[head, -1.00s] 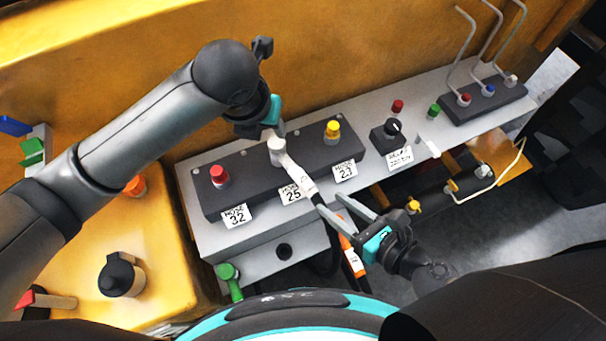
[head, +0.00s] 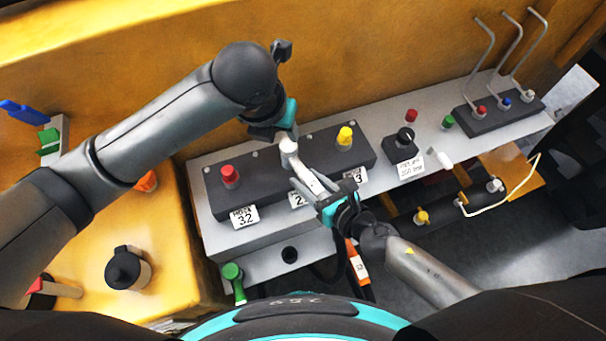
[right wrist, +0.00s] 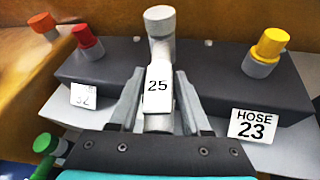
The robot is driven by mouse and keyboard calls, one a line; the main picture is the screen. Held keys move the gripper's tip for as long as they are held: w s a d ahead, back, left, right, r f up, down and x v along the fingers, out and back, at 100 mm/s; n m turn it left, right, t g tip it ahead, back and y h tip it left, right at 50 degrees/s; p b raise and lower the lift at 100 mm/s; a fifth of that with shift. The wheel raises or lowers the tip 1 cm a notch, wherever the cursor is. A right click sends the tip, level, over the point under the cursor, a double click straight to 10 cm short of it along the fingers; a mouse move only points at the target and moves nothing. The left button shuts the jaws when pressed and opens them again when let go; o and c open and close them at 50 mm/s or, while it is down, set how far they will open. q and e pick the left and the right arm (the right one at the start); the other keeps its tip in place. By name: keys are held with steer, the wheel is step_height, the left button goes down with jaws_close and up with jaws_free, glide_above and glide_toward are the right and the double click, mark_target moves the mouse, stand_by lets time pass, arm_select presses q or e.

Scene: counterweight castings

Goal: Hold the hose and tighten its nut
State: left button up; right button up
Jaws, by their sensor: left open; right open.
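The hose (right wrist: 158,122) with a white tag reading 25 runs from a pale grey fitting on the dark block; its nut (head: 288,146) is at the fitting end. In the right wrist view, the pale fitting (right wrist: 161,50) stands just beyond the tag. My right gripper (head: 306,178) is open, with a finger on each side of the hose near the tag; I cannot tell if either touches. My left gripper (head: 284,133) is open, pointing down right above the nut, its fingers partly hidden by its own body.
The dark block (head: 262,178) also carries a red cap (head: 230,177) and a yellow cap (head: 345,138). Labels 32 (head: 245,217) and 23 (right wrist: 253,125) are on its front. A black knob (head: 404,137) and levers (head: 518,50) stand to the right. An orange-marked hose (head: 357,263) hangs below.

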steer(key=shift+x, duration=1.05)
jaws_close()
stand_by(0.7)
